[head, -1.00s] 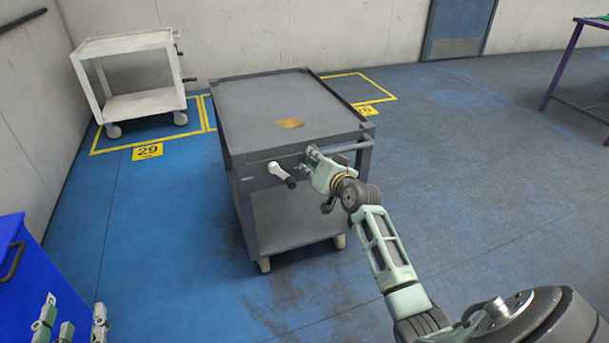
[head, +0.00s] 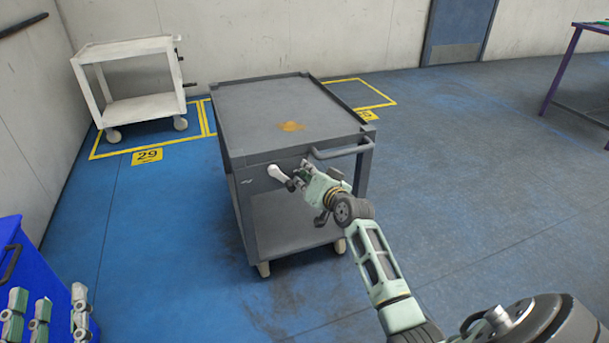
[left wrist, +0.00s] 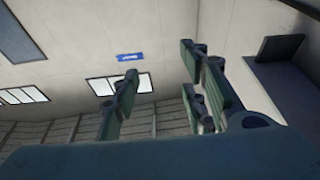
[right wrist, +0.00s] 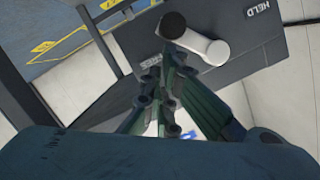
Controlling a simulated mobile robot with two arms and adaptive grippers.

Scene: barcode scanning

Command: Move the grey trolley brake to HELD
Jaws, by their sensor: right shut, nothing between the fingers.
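The grey trolley (head: 262,105) stands in the middle of the head view. Its brake lever (head: 277,172), pale with a black knob, is on the near end panel and slants down to the right. In the right wrist view the lever (right wrist: 205,46) is close, with a HELD label (right wrist: 258,10) beyond its pale end and another label, partly hidden, near the fingers. My right gripper (head: 298,176) is shut and empty, just right of the knob; contact cannot be told. Its fingertips (right wrist: 165,82) lie below the knob in the right wrist view. My left gripper (head: 42,312) is open and empty at lower left.
A push handle (head: 342,148) sticks out above my right gripper. A blue bin (head: 35,275) is beside my left gripper. A white trolley (head: 130,80) stands at the back left, and a purple table (head: 562,65) at the far right. The floor around is clear.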

